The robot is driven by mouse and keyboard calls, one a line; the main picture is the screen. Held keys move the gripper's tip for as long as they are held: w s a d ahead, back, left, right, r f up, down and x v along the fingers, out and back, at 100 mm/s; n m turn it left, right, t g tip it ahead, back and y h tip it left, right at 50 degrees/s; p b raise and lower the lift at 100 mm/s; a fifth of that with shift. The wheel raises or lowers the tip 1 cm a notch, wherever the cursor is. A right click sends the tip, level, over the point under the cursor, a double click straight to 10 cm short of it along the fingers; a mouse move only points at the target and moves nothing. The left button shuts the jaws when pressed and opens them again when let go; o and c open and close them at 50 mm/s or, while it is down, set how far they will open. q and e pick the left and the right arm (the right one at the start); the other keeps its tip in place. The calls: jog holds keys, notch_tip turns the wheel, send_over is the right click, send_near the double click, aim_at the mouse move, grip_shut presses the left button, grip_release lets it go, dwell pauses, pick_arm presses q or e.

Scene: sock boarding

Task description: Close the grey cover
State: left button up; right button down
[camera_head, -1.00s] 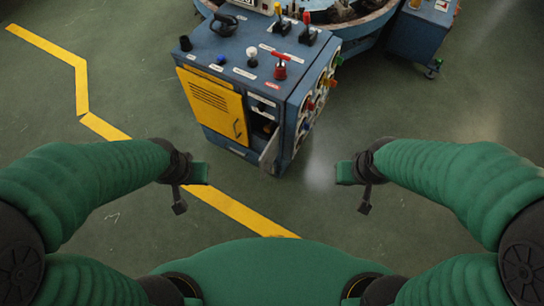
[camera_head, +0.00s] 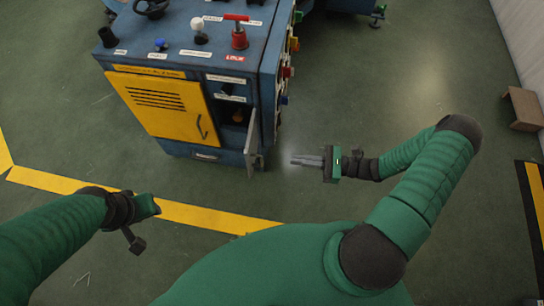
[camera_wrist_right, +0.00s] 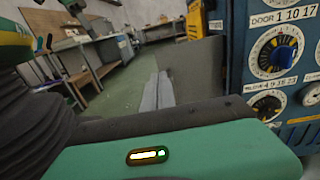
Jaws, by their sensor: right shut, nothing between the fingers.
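The grey cover (camera_head: 252,142) is a small hinged door, standing open at the lower right front of the blue cabinet (camera_head: 205,48). A dark compartment (camera_head: 232,112) with a small orange thing inside shows beside it. In the right wrist view the cover (camera_wrist_right: 197,66) is a plain grey panel ahead of the fingers. My right gripper (camera_head: 293,160) is shut and empty, right of the cover, with a visible gap in the head view. It also shows in the right wrist view (camera_wrist_right: 160,74). My left gripper (camera_head: 148,205) is at the lower left, away from the cabinet; its fingers cannot be made out.
A yellow door (camera_head: 158,105) is left of the compartment. Knobs and dials (camera_wrist_right: 275,52) line the cabinet's right side. A red-handled valve (camera_head: 238,35) stands on top.

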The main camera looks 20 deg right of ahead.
aim_at(248, 155)
jog(key=b+x, duration=0.1)
jog(key=x, duration=1.1)
jog(key=shift+s+b, duration=0.15)
jog(key=shift+b, duration=0.25)
jog(key=shift+w+a, duration=0.3)
jog(key=shift+a, duration=0.05)
jog(key=shift+a+r, duration=0.1)
